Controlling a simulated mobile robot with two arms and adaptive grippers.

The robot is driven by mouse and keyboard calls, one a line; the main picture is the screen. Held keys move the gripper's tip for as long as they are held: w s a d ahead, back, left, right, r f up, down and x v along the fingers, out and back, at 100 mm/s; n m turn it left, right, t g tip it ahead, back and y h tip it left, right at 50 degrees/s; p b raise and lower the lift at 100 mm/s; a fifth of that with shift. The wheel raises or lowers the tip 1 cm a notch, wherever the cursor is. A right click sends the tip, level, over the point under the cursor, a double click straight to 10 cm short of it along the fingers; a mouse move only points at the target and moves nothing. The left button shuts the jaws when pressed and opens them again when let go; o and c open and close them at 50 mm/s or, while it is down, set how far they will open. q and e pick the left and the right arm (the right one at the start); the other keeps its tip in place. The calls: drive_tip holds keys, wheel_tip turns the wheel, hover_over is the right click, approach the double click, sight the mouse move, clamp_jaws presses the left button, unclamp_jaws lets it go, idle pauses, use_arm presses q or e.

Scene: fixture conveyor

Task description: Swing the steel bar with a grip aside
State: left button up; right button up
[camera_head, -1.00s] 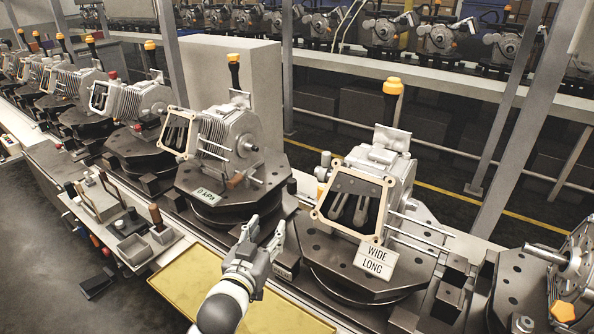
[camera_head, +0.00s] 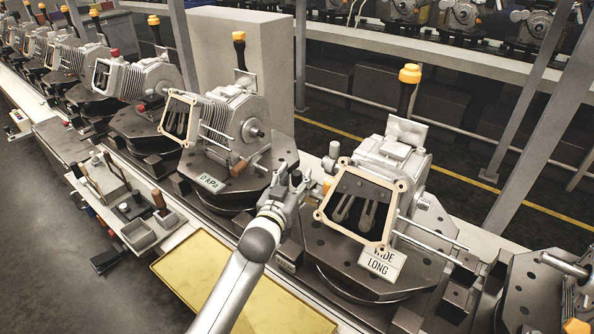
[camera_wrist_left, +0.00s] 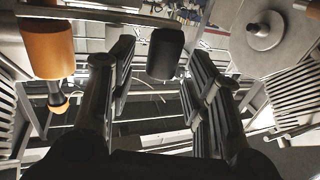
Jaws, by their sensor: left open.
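My left gripper (camera_head: 290,180) is open in the head view, between the two nearest engine fixtures, with its fingers pointing away from me. In the left wrist view its two fingers (camera_wrist_left: 160,95) stand wide apart. A dark cylindrical grip (camera_wrist_left: 165,52) shows in the gap between them, with clear space on both sides. A steel bar (camera_wrist_left: 110,15) crosses the top of that view near the grip; I cannot tell for sure how they join. In the head view the gripper largely hides this spot. My right gripper is not in view.
The left engine (camera_head: 225,125) and right engine (camera_head: 365,195) stand on dark plates close on either side. An orange cylinder (camera_wrist_left: 48,50) is beside one finger. A "WIDE LONG" sign (camera_head: 381,262) leans on the right fixture. A yellow tray (camera_head: 180,268) lies in front.

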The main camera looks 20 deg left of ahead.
use_arm(q)
drive_tip(key=shift+w, duration=1)
drive_tip(key=c, duration=0.4)
clamp_jaws()
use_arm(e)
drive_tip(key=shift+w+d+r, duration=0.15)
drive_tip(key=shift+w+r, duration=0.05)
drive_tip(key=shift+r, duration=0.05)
